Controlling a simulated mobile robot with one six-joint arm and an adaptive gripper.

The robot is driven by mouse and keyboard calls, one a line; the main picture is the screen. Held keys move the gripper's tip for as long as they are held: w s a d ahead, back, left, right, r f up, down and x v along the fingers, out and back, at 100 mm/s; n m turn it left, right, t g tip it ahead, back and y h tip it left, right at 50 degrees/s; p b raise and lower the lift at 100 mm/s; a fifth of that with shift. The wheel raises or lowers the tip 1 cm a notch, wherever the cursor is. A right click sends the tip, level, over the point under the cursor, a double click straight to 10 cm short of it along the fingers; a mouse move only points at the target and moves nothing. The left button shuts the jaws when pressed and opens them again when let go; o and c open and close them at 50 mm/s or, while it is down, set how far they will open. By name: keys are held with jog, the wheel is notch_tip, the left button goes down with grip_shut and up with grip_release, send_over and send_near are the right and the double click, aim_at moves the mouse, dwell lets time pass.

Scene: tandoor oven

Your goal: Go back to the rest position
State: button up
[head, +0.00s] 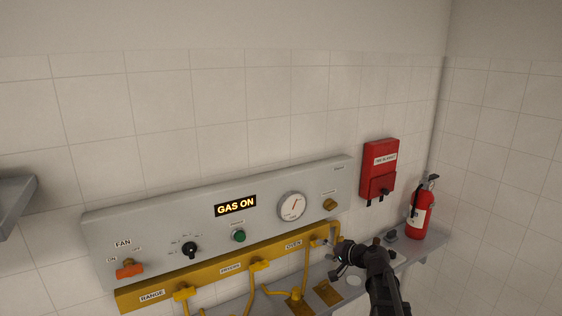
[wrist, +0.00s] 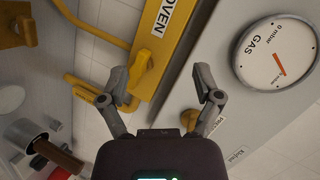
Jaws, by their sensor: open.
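My gripper (head: 330,257) is at the right end of the yellow gas manifold (head: 215,270), by its OVEN label, in the head view. In the wrist view my gripper (wrist: 168,84) has its two fingers spread apart with nothing between them. The yellow manifold (wrist: 160,45) with the OVEN label shows beyond the fingers. My gripper appears apart from the manifold, though the exact distance cannot be told. My arm hides part of the shelf behind it.
A grey control panel (head: 150,227) reads GAS ON and carries knobs, a green button (head: 238,236) and a gas gauge (head: 291,206). A red box (head: 380,170) hangs right of it. A fire extinguisher (head: 418,215) stands on the shelf (head: 428,245). Yellow pipes (head: 307,268) run below.

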jog(key=s+a+f+n+g+h+b, duration=0.1)
jog(key=s+f+n+g+h, duration=0.15)
jog(key=s+f, duration=0.3)
jog(key=s+a+f+n+g+h+b, duration=0.1)
jog(key=s+a+f+g, duration=0.15)
jog(key=s+f, duration=0.3)
jog(key=s+d+f+g+h, duration=0.2)
jog(key=s+d+h, duration=0.1)
jog(key=s, duration=0.3)
jog(key=s+d+f+n+g+h+b, duration=0.1)
jog(key=s+d+f+g+h, duration=0.2)
jog(key=s, duration=0.3)
jog(key=shift+s+b, duration=0.3)
jog(key=shift+s, duration=0.05)
jog(key=shift+w+a+n, duration=0.1)
jog(key=shift+n, duration=0.15)
dwell(1.0)
